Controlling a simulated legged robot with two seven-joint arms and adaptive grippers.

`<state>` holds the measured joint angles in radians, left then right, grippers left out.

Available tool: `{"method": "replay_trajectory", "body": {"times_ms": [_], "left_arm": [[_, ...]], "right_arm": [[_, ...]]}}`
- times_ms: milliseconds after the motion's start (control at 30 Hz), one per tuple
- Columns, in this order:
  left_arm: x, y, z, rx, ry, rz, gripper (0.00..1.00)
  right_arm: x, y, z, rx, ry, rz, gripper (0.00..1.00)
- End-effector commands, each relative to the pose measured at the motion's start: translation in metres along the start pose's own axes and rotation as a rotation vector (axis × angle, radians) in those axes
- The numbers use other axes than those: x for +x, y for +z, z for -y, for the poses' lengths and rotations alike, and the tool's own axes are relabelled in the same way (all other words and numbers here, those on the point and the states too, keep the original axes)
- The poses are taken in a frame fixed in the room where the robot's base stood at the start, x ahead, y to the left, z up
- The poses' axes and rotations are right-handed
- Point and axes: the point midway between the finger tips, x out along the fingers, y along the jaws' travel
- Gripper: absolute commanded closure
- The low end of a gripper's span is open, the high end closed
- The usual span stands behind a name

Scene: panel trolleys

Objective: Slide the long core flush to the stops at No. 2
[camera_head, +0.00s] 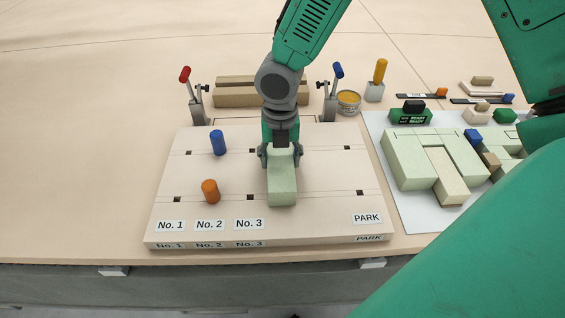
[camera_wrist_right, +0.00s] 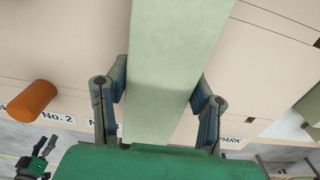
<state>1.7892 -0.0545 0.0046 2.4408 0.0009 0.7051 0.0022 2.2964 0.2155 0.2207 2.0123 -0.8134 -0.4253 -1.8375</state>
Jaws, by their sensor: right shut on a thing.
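The long core, a pale green block (camera_head: 283,185), lies lengthwise front to back over the board (camera_head: 325,205), right of the No. 3 label (camera_head: 249,224). My right gripper (camera_head: 281,158) is shut on its far part from above; in the right wrist view the core (camera_wrist_right: 172,65) runs between both fingers. I cannot tell whether it touches the board. The stops, a blue peg (camera_head: 218,142) and an orange peg (camera_head: 210,190), stand upright in line with the No. 2 label (camera_head: 209,224), apart from the core on its left. My left gripper is not in view.
A red-handled clamp (camera_head: 186,75) and a blue-handled clamp (camera_head: 338,71) stand at the board's far edge, with brown blocks (camera_head: 235,96) between. A white sheet (camera_head: 415,215) with green blocks (camera_head: 409,163) lies right. The board between core and pegs is clear.

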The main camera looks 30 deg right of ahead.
Motion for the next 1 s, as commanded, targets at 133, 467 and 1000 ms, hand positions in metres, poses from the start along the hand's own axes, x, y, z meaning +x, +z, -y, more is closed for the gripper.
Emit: {"method": "replay_trajectory", "body": {"times_ms": [133,467,1000], "left_arm": [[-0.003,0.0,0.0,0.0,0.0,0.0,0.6],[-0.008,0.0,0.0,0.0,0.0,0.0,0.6],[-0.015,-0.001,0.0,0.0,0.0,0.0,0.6]], "right_arm": [[0.002,-0.001,-0.006,0.0,-0.006,-0.002,0.8],[0.002,-0.002,-0.02,0.0,-0.005,-0.004,0.8],[0.003,-0.002,-0.042,-0.002,-0.003,-0.003,0.8]]}}
